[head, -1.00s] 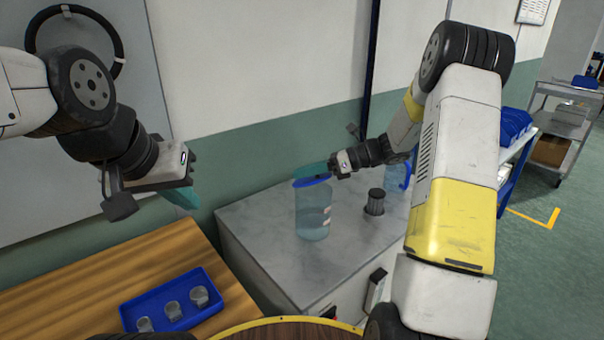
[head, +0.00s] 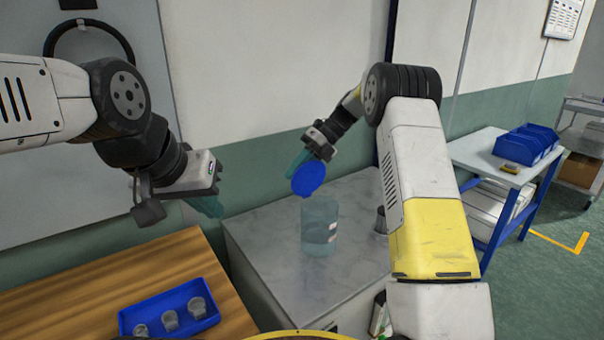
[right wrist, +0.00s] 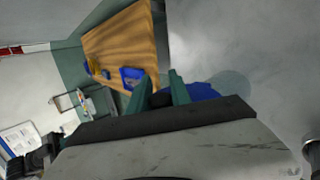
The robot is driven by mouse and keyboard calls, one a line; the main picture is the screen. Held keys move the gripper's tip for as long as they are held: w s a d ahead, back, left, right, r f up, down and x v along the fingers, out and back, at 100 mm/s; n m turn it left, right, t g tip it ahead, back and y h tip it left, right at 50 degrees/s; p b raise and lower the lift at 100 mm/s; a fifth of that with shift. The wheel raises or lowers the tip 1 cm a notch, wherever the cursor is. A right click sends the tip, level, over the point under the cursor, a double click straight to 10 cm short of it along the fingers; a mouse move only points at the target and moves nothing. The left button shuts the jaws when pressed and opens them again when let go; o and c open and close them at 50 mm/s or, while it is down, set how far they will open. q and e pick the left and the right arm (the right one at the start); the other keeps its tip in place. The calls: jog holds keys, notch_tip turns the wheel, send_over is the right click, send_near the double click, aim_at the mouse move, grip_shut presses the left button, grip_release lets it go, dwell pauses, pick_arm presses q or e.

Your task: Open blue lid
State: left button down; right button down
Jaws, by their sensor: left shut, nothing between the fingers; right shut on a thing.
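The blue lid (head: 308,180) is off the clear bluish container (head: 320,232) and tilted in the air above it. My right gripper (head: 298,164) is shut on the lid near its edge. In the right wrist view the lid (right wrist: 204,91) shows beside and behind the green fingers, and the right gripper (right wrist: 158,92) partly hides it. The container stands upright on the grey bench, its top open. My left gripper (head: 208,207) is shut and empty above the left side, away from the container.
A blue tray (head: 150,318) with small cups sits on the wooden table (head: 85,290) at lower left. A dark cylinder (head: 380,220) stands on the grey bench (head: 265,240), partly behind my right arm. A side table (head: 470,155) with blue bins (head: 525,142) is at right.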

jog(key=shift+w+a+f+m+g+h, duration=0.4)
jog(key=shift+w+g+h, duration=0.1)
jog(key=shift+g, duration=0.2)
jog(key=shift+w+a+f+m+g+h, duration=0.3)
jog(key=shift+w+m+g+h, duration=0.15)
jog(key=shift+g, duration=0.25)
jog(key=shift+w, duration=0.1)
jog(key=c, duration=1.2)
grip_release()
jog(key=shift+c, duration=0.2)
jog(key=s+r, duration=0.2)
jog(key=s, duration=0.6)
jog(key=s+r, duration=0.3)
jog(key=s, duration=0.5)
jog(key=shift+d, duration=0.15)
